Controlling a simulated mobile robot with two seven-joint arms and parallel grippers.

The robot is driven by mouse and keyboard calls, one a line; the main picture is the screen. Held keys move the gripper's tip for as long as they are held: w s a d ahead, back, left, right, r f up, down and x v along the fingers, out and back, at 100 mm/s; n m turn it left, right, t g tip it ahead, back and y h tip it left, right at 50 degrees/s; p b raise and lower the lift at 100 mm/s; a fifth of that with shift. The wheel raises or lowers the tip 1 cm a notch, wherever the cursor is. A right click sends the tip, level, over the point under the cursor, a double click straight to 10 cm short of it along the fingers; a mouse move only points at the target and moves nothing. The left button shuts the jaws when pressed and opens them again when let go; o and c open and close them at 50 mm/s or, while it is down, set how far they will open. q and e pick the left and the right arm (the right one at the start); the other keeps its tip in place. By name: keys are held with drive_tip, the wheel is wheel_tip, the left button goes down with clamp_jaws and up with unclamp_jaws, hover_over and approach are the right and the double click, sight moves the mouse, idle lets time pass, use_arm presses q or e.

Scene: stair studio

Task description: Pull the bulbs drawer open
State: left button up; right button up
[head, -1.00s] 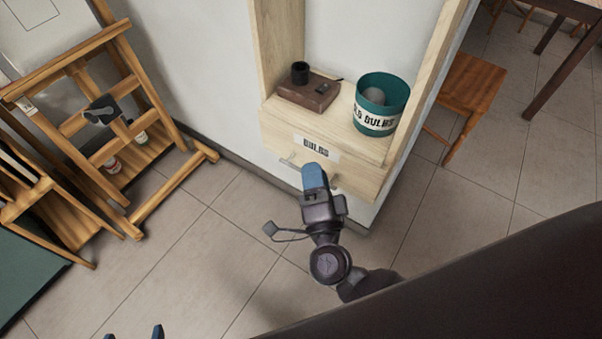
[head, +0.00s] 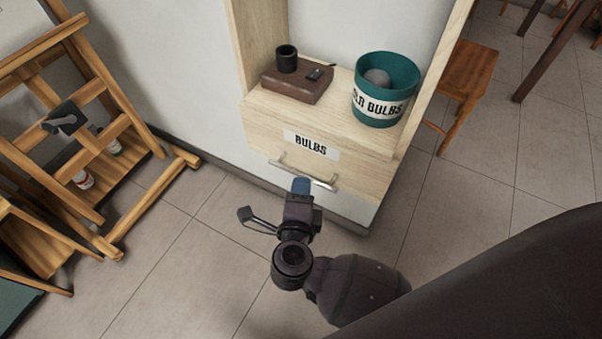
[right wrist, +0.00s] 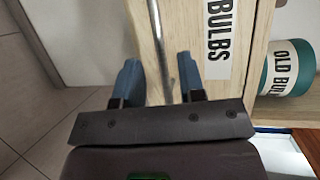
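The bulbs drawer (head: 262,139) is a pale wooden front with a white BULBS label and appears shut in its cabinet. Its silver bar handle (head: 318,183) runs across the front below the label. My right gripper (head: 301,186) is at the handle, its blue fingertips overlapping it in the head view. In the right wrist view, the two blue fingers of my right gripper (right wrist: 160,80) are apart. The handle bar (right wrist: 159,45) lies between them with gaps on both sides, so it is not gripped. My left gripper is out of view.
On the ledge above the drawer stand a teal OLD BULBS bucket (head: 386,88) and a brown box with a black cup (head: 287,59). A wooden easel (head: 85,140) stands at left, a chair (head: 462,85) at right. The tiled floor before the cabinet has free room.

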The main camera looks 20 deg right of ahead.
sight(302, 175)
drive_tip(key=shift+b+x, duration=0.3)
drive_tip(key=shift+x, duration=2.25)
clamp_jaws()
